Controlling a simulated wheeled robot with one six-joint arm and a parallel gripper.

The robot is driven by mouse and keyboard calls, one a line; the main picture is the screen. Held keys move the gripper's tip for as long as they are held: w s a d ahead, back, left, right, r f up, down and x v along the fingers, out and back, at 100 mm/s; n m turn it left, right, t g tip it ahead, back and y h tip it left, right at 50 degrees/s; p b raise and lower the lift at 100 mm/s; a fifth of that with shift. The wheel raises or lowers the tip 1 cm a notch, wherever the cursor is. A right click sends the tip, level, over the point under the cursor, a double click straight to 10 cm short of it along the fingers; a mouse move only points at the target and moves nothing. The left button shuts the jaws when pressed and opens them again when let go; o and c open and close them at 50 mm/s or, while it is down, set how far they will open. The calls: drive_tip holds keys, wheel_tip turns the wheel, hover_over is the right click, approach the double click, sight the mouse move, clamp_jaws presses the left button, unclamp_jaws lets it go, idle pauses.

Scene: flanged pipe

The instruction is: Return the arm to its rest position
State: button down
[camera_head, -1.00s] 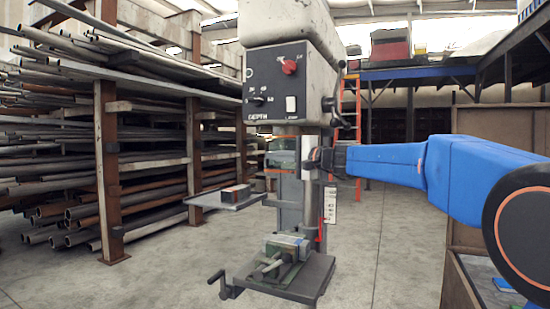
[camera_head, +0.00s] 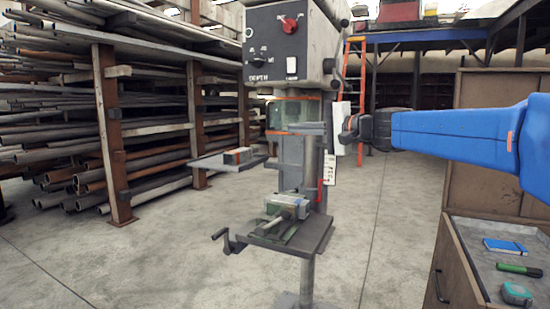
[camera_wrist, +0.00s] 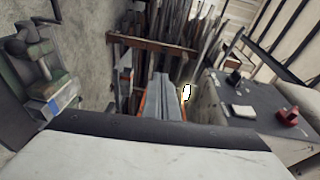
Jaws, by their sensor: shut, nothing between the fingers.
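My blue arm (camera_head: 460,133) reaches in from the right edge in the head view. My gripper (camera_head: 303,128) is at its left end, with a white body and grey fingers pointing left in front of the drill press column. The fingers are shut and hold nothing. In the wrist view my gripper (camera_wrist: 160,90) shows as two grey fingers side by side above its pale body, with no object between them. No flanged pipe can be made out.
The drill press (camera_head: 288,45) stands close behind my gripper, with a vise (camera_head: 288,207) on its table and a side tray (camera_head: 212,163). Pipe racks (camera_head: 110,130) fill the left. An open drawer (camera_head: 485,262) with small tools is at lower right. Floor is clear between.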

drive_tip(key=s+f+n+g+h, duration=0.3)
drive_tip(key=s+f, duration=0.8)
drive_tip(key=s+d+f+n+g+h, duration=0.1)
drive_tip(key=s+d+f+h, duration=0.2)
drive_tip(key=s+f, duration=0.6)
drive_tip(key=s+d+f+n+g+h, duration=0.1)
drive_tip(key=s+d+f+n+h, duration=0.1)
drive_tip(key=s+d+f, duration=0.6)
drive_tip(key=s+d+f+n+g+h, duration=0.1)
drive_tip(key=s+d+f+h, duration=0.3)
drive_tip(key=s+f, duration=0.6)
wheel_tip(320, 180, down, 2)
drive_tip(key=shift+d+f+n+g+h, duration=0.2)
drive_tip(key=shift+d+n+g+h, duration=0.25)
drive_tip(key=shift+d, duration=0.35)
